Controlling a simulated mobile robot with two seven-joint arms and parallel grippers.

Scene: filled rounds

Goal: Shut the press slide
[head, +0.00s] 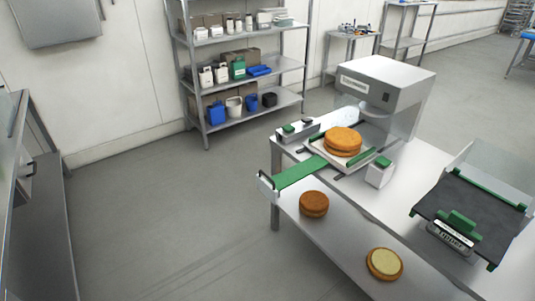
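The press (388,78), a pale grey box-shaped head, stands on the white table. Its slide (302,172) shows as a green strip with a light handle (266,184) at its end, drawn out towards the front left past the table edge. A pale tray (330,158) at the strip's inner end carries a filled round (343,137) of stacked orange-brown layers, in front of and left of the press head. Neither of my grippers is in view.
White blocks with green tops (380,173) flank the slide. A brown round (314,203) and a pale-topped round (384,264) lie at the table's front. A dark green-edged board (470,212) is at right. Open floor (170,210) lies left of the table (400,205).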

